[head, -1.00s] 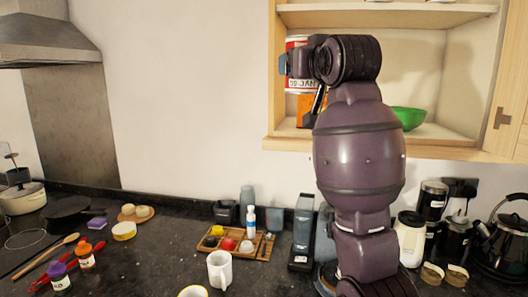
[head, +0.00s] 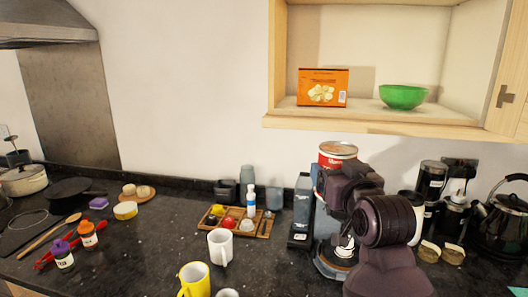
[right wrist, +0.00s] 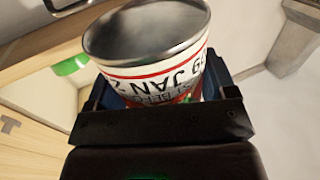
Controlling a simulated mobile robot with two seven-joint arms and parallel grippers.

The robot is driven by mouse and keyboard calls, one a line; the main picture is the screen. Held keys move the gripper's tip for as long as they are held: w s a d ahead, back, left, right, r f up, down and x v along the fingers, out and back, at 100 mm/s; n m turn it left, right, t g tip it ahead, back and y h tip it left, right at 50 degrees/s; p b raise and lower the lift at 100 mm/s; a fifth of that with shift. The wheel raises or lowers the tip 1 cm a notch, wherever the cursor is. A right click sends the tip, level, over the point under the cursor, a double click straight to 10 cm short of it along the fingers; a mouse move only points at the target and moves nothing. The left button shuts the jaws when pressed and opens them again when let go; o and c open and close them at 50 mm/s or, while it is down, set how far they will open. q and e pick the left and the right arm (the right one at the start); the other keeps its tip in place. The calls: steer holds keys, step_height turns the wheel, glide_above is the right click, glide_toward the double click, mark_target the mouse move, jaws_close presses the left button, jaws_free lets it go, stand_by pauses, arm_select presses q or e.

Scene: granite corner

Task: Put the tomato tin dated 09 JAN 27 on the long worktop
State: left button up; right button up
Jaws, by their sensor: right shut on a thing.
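The tomato tin (head: 337,153), with a red and white label and a metal end, is held by my right gripper (head: 334,178), in front of the wall below the open cupboard. In the right wrist view the tin (right wrist: 150,72) sits between the jaws (right wrist: 155,108), and its label shows upside-down print reading about "09 JAN 2"; the rest is cut off. The long worktop (head: 140,235) is dark speckled granite along the wall. The tin looks raised above it; my arm hides what is directly below. My left gripper is not in view.
The open cupboard holds an orange box (head: 323,88) and a green bowl (head: 403,97). A coffee machine (head: 330,262) stands partly behind my right arm. Mugs (head: 220,248), a wooden tray (head: 262,232), bottles and canisters crowd the worktop; bare granite shows left of the mugs.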

steer(key=s+d+f+h, duration=0.1)
steer(key=s+d+f, duration=0.1)
steer(key=f, duration=0.6)
steer(key=s+d+f+m+h, duration=0.1)
steer(key=s+d+f, duration=0.1)
steer(key=s+f, duration=0.3)
steer(key=s+d+f, duration=0.2)
steer(key=s+f, duration=0.1)
steer(key=f, duration=0.8)
steer(key=shift+s+d+f+m+h+b, duration=0.2)
steer(key=shift+s+m+h+b, duration=0.15)
steer(key=shift+m+h, duration=0.05)
